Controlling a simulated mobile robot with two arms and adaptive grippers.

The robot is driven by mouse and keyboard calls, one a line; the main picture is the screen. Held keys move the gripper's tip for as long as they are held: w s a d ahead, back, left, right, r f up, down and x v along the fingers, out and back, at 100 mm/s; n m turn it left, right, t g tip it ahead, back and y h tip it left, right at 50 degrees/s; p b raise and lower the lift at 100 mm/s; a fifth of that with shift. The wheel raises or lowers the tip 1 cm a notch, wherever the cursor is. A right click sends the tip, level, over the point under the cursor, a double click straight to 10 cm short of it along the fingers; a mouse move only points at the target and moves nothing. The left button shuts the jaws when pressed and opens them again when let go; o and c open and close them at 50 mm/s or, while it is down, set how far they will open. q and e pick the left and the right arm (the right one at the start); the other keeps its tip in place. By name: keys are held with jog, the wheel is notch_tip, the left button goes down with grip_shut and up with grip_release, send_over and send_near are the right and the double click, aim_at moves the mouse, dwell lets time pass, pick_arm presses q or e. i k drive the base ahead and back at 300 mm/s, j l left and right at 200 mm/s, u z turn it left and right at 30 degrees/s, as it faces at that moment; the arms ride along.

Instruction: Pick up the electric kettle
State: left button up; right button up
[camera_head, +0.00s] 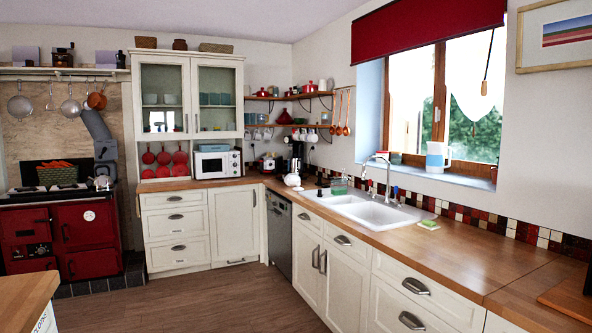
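A small rounded white vessel (292,180) stands on the wooden counter near the back corner, left of the sink. A white and blue jug-like vessel with a handle (437,158) stands upright on the window sill, right of the tap. A small silvery kettle-like pot (103,182) sits on top of the red range at the left. I cannot tell for certain which of these is the electric kettle. Neither of my grippers is in view.
The wooden counter (430,249) runs along the right wall and is mostly clear in front of the sink (365,210). A white microwave (217,163) stands at the back. An island corner (24,297) juts in at lower left. The floor (205,300) between is free.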

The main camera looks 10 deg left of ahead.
aim_at(295, 165)
jog(key=i+j+u, duration=0.1)
jog(key=i+u, duration=0.25)
jog(key=i+l+u, duration=0.1)
jog(key=i+u, duration=0.25)
jog(key=i, duration=0.2)
jog(key=i+u, duration=0.35)
jog(key=i, duration=1.5)
jog(key=i+z, duration=0.15)
jog(key=i, duration=0.45)
jog(key=i+z, duration=0.2)
jog(key=i, duration=0.4)
jog(key=i+j+z, duration=0.15)
jog(key=i, duration=0.5)
jog(key=i+l+z, duration=0.1)
jog(key=i+z, duration=0.15)
jog(key=i, duration=0.4)
jog(key=i+z, duration=0.25)
jog(key=i, duration=0.45)
jog(key=i+j+z, duration=0.2)
jog(key=i, duration=0.45)
